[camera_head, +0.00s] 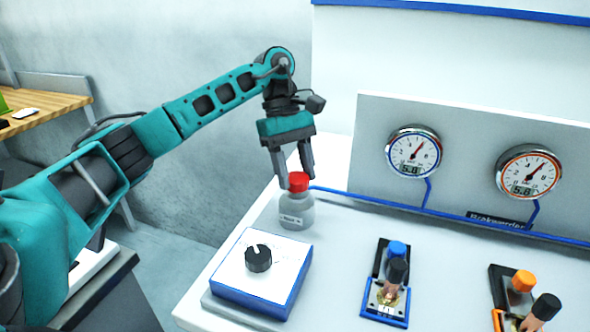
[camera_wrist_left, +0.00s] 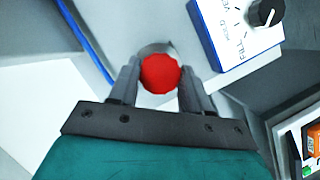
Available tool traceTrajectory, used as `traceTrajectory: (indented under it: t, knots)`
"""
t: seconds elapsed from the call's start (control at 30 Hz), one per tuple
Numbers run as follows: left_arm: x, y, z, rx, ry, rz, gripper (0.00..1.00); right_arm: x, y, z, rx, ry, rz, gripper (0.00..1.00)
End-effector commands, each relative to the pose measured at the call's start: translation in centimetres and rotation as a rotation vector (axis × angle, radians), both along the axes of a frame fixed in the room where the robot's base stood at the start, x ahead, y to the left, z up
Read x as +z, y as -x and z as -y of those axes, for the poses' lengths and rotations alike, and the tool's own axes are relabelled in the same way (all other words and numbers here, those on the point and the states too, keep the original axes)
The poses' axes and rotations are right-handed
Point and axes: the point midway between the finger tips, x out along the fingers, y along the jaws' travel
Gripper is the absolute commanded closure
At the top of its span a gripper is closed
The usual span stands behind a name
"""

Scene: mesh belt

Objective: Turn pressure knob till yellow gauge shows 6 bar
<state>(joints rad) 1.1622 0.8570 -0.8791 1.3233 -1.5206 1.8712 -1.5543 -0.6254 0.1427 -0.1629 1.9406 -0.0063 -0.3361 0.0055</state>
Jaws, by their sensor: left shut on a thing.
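The pressure knob (camera_head: 299,181) is red and sits on top of a grey rounded regulator body (camera_head: 296,213) at the back left of the panel table. My left gripper (camera_head: 296,182) points down with its fingers shut on the red knob. In the left wrist view the knob (camera_wrist_left: 160,73) lies between the two fingertips (camera_wrist_left: 160,82). The gauge with an orange-yellow rim (camera_head: 529,172) is at the right on the upright white board. My right gripper is not in view.
A white and blue box with a black dial (camera_head: 258,259) stands in front of the regulator. Valves with blue (camera_head: 398,248) and orange (camera_head: 523,281) caps stand to the right. A blue hose runs behind.

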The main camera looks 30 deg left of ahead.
Motion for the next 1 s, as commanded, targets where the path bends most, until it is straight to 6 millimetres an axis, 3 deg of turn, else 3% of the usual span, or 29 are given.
traceTrajectory:
  t: [0.4, 0.43, 0.6, 0.7, 1.0]
  knots:
    - [0.06, -0.04, -0.04, -0.006, -0.002, 0.002, 0.83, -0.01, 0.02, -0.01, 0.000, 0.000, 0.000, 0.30]
    - [0.06, -0.04, -0.04, -0.005, -0.002, 0.002, 0.51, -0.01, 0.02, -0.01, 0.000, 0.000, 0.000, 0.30]
    - [0.04, -0.04, -0.04, -0.005, -0.001, 0.002, 0.35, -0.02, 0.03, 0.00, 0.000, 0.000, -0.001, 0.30]
    - [0.02, -0.02, -0.02, -0.005, -0.002, 0.001, 0.28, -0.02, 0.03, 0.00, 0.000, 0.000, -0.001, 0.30]
    - [0.48, -0.14, -0.17, -0.005, -0.001, 0.003, 0.28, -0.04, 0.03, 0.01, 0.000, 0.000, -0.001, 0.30]
